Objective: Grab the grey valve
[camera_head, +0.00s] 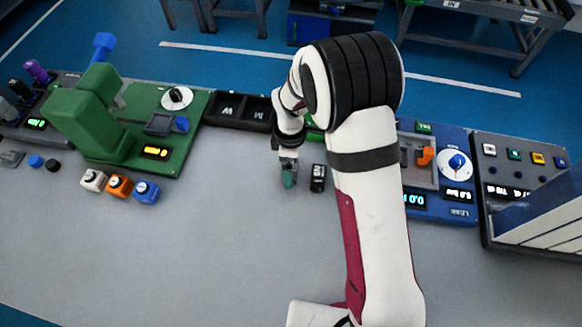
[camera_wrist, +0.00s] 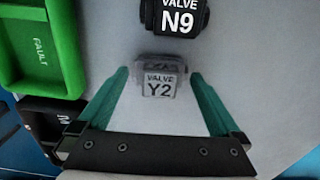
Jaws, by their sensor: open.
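The grey valve, labelled "VALVE Y2" (camera_wrist: 159,87), lies on the grey table in the wrist view. It sits between the tips of my gripper's two green fingers, with a gap on each side. My gripper (camera_wrist: 159,76) is open and holds nothing. In the head view my gripper (camera_head: 288,181) points down at the table, and the grey valve cannot be made out behind it. A black valve labelled "VALVE N9" (camera_wrist: 173,17) lies just beyond the grey one; it also shows right of my gripper in the head view (camera_head: 318,178).
A green tray marked "FAULT" (camera_wrist: 66,45) and a black tray (camera_wrist: 50,110) stand left in the wrist view. Green (camera_head: 180,140) and blue (camera_head: 455,140) stations flank the arm. White, orange and blue blocks (camera_head: 119,186) sit at left. The front table is clear.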

